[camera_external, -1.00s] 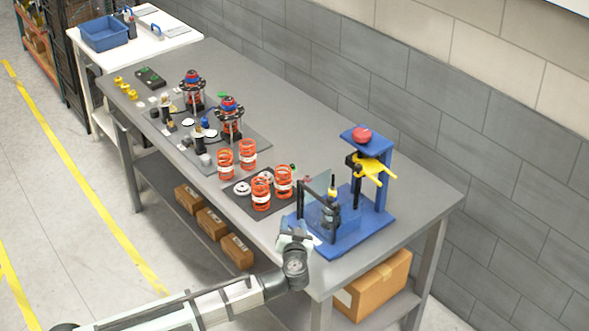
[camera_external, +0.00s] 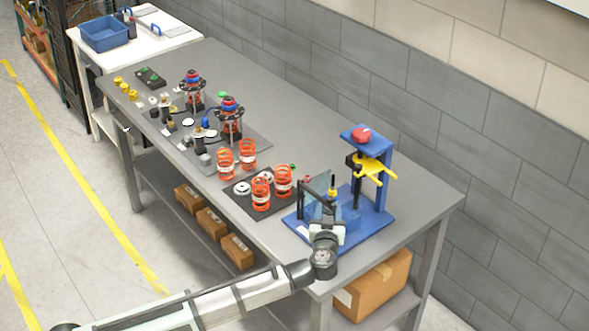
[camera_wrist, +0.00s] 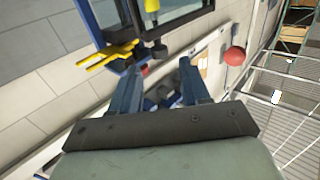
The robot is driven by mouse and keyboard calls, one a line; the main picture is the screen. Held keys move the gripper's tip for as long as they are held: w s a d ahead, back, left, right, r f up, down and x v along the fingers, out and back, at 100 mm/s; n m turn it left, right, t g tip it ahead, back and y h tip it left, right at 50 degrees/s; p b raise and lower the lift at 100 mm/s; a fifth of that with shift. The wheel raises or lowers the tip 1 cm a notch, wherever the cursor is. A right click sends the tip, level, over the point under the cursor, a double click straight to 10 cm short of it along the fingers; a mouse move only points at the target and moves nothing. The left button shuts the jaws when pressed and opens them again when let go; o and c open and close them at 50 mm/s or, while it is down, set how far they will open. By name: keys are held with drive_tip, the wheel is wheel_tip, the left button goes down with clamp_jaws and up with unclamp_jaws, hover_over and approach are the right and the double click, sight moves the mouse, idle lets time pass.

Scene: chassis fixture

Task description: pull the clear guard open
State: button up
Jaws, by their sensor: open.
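The clear guard (camera_external: 319,184) is a see-through panel with a dark frame on the front left of the blue press fixture (camera_external: 372,231). My gripper (camera_external: 322,222) is at the front of the fixture, close to the guard's dark frame, which it partly hides. I cannot tell from this view whether it touches the frame. In the wrist view, the two fingers of my gripper (camera_wrist: 158,85) are spread apart with nothing clearly between them. A dark-edged pane, perhaps the guard, shows at the top, beyond the fingers.
The yellow star handle (camera_external: 374,170) and red knob (camera_external: 362,135) are on the fixture's column. Orange springs (camera_external: 261,194) stand on a dark mat left of the fixture. The wall is behind the bench (camera_external: 290,105). A cardboard box (camera_external: 375,286) sits below.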

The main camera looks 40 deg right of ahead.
sight(330, 201)
drive_tip(key=shift+x, duration=3.05)
clamp_jaws()
